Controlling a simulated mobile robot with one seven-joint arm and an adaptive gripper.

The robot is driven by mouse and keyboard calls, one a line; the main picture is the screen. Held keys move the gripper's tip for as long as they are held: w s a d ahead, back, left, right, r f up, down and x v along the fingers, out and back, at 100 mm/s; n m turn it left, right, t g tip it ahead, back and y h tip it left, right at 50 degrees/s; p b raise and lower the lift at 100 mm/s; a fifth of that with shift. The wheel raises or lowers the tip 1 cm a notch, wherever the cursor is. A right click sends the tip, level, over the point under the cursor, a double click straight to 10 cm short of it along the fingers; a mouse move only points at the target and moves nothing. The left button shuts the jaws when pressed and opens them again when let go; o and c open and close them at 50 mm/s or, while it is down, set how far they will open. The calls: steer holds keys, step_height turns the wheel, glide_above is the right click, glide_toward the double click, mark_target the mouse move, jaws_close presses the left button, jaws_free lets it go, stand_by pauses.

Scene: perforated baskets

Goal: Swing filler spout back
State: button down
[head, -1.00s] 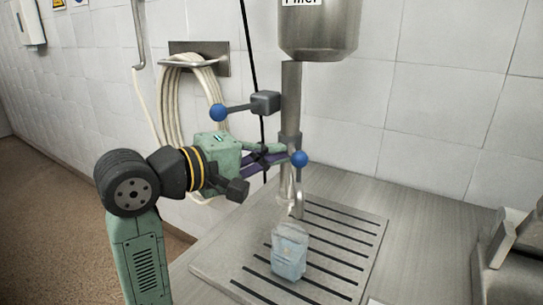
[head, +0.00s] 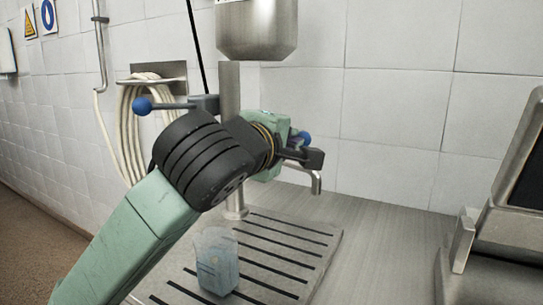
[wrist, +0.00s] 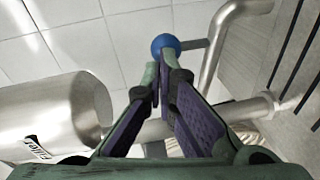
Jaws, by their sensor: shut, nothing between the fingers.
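The filler's spout (head: 318,180) is a bent steel tube pointing right from the upright pipe (head: 229,90), its outlet turned down. It is to the right of the clear bluish container (head: 217,265), not above it. The spout also shows in the wrist view (wrist: 218,45). A blue ball knob (wrist: 165,45) on a short stem by the spout is at my fingertips; it is partly hidden in the head view (head: 304,136). My gripper (wrist: 160,70) is shut and empty, close against the knob; contact is unclear. My arm hides the spout's joint.
The steel filler tank (head: 256,30) hangs above. A lever with another blue ball (head: 141,106) sticks out left. The container stands on a slotted drain plate (head: 290,240). A coiled hose (head: 130,130) hangs left; a steel machine (head: 500,220) stands right. The counter between is clear.

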steer(key=shift+w+d+b, duration=1.1)
steer(key=shift+w+d, duration=0.85)
steer(key=shift+w, duration=0.05)
